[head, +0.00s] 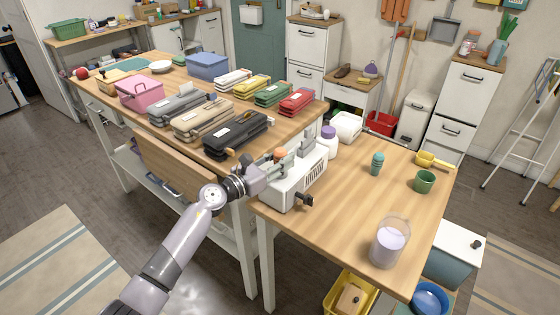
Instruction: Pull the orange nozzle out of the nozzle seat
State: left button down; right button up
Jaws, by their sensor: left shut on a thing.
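The orange nozzle (281,154) shows as a small orange tip at the rear of a white boxy device (280,198) on the right-hand table. My left gripper (278,164) reaches in from the left over the device and is shut at the nozzle. The gripper hides most of the nozzle. The nozzle seat is not clearly visible, so I cannot tell whether the nozzle is still in it. My right gripper is not in view.
A white bottle with a purple cap (328,141) stands behind the device. Black, tan and grey cases (236,136) lie on the left table close to the gripper. A jar of lilac liquid (390,242) stands at the front right. The table between is clear.

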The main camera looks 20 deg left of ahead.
aim_at(280, 150)
pick_arm(q)
jog(key=shift+r, duration=0.15)
jog(key=shift+r+p, duration=1.65)
jog(key=shift+r, duration=0.1)
jog(key=shift+r+p, duration=1.45)
